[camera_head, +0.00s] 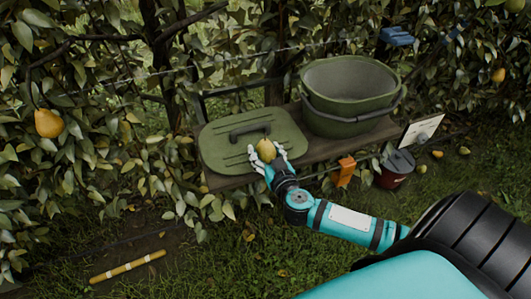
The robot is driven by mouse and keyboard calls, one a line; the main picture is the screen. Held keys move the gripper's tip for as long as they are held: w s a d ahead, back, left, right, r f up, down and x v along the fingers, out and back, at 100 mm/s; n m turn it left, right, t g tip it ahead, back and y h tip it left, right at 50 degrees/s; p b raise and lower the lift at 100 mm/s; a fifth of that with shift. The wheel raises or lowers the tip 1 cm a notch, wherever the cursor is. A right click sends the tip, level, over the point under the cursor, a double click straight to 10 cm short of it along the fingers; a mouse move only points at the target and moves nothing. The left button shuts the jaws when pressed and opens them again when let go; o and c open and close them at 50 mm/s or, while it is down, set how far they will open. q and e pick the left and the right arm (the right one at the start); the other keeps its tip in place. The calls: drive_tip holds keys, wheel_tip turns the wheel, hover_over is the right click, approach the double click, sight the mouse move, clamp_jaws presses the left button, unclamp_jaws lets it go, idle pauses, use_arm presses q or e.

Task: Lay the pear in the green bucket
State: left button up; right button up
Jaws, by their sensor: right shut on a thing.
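A yellow-green pear (266,149) is held between the fingers of my right gripper (267,157), which is shut on it. The gripper is over the front right part of a green lid (222,153) with a dark handle. Whether the pear touches the lid cannot be told. The green bucket (347,123) stands upright on the wooden bench to the right of the lid, open at the top; the part of its inside that shows is empty. The pear is to the left of the bucket and outside it. My left gripper is not in view.
The wooden bench (228,183) stands against a leafy hedge. Pears hang there, one at far left (49,123). An orange clip (345,171), a dark red-banded pot (395,169) and a white sign (421,131) are at the right. A yellow stick (128,267) lies on the grass.

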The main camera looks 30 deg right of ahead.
drive_tip(key=o, duration=1.3)
drive_tip(key=shift+f, duration=0.1)
drive_tip(key=shift+c, duration=0.2)
drive_tip(key=p+v, duration=0.1)
drive_tip(key=v, duration=1.1)
